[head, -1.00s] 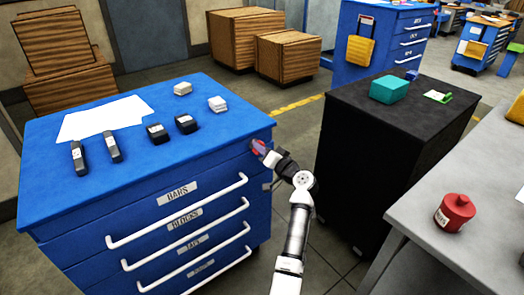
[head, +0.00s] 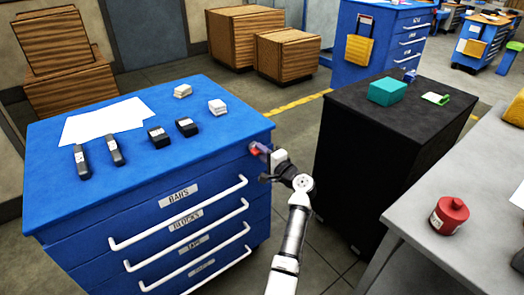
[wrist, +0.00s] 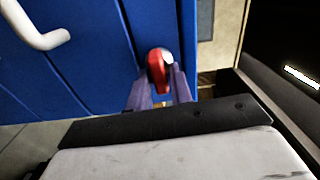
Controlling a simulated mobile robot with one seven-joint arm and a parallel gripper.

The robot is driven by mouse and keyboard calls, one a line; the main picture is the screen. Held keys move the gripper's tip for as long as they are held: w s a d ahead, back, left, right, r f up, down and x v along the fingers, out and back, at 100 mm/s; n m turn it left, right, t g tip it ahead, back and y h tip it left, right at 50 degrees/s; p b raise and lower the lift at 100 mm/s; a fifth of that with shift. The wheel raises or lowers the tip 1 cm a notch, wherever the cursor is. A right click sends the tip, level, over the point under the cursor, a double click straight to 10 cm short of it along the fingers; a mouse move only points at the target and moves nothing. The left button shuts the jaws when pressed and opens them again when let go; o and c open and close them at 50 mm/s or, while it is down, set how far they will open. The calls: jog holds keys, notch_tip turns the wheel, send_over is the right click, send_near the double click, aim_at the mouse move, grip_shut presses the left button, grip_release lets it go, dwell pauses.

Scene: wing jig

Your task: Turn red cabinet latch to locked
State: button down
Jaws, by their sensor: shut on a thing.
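The blue cabinet (head: 75,220) stands at the left, with the red latch (head: 254,150) on its front face near the top right corner. In the wrist view the red latch (wrist: 157,64) stands out from the blue front, with a pale spot on its right side. My gripper (head: 261,152) reaches the latch from the front right. In the wrist view my gripper (wrist: 160,85) has its two fingers on either side of the latch, shut on it. The fingers hide the latch's lower part. I cannot tell which setting the latch points to.
White drawer handles (head: 180,212) stick out of the cabinet front, left of my arm. A black cabinet (head: 350,150) stands close to the right. A grey table (head: 440,180) with a red canister (head: 450,215) is at the far right. Floor shows between the cabinets.

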jog(key=shift+f+m, duration=0.1)
jog(key=shift+m, duration=0.3)
jog(key=c, duration=1.4)
grip_release()
jog(key=shift+s, duration=0.1)
jog(key=b+v, duration=0.2)
jog(key=v, duration=1.1)
jog(key=shift+s+d, duration=0.3)
